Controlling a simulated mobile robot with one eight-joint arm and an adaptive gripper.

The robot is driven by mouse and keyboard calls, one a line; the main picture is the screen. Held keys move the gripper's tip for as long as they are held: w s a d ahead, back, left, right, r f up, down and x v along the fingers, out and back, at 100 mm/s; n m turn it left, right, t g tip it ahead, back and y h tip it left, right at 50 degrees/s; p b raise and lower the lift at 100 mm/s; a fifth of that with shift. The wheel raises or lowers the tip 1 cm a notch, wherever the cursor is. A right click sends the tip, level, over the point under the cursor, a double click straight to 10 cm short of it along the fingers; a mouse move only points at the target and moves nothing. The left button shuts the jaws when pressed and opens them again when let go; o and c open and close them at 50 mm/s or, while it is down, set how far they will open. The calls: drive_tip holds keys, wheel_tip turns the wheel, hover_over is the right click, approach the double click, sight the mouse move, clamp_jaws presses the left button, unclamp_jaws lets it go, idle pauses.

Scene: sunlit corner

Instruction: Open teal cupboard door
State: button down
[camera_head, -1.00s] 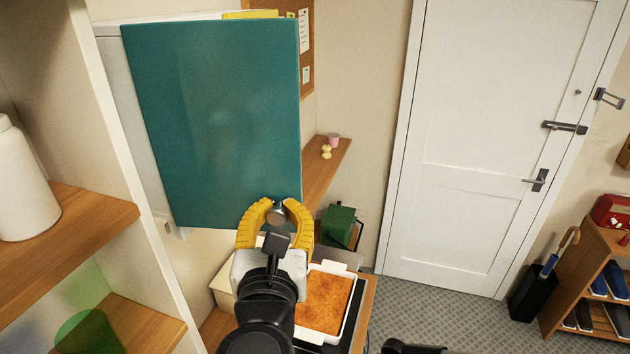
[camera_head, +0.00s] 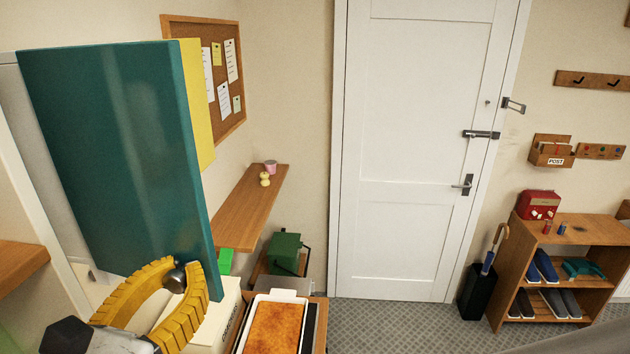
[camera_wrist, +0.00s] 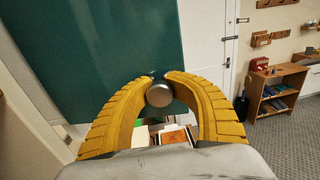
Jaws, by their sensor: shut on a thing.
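The teal cupboard door (camera_head: 120,150) hangs at the left of the head view. Its right edge shows, and a yellow panel (camera_head: 197,100) stands behind that edge. The door also fills the upper left of the wrist view (camera_wrist: 100,50). A round metal knob (camera_head: 175,281) sits near its lower right corner. My gripper (camera_head: 180,275) has yellow curved fingers closed around the knob. In the wrist view the knob (camera_wrist: 159,95) lies between the fingertips. I cannot tell how far the door stands from the cupboard body.
Below the gripper is a white dish (camera_head: 272,325) of orange-brown food. A wooden shelf (camera_head: 250,210) runs along the wall behind the door. A white room door (camera_head: 410,150) and a shoe rack (camera_head: 560,270) stand to the right.

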sight(172, 199)
drive_tip(key=c, duration=1.1)
unclamp_jaws()
drive_tip(key=shift+s+d+r, duration=0.1)
drive_tip(key=shift+s+d, duration=0.05)
drive_tip(key=shift+d, duration=0.05)
drive_tip(key=shift+c, duration=0.2)
drive_tip(key=shift+a, duration=0.1)
wheel_tip(172, 199, up, 10)
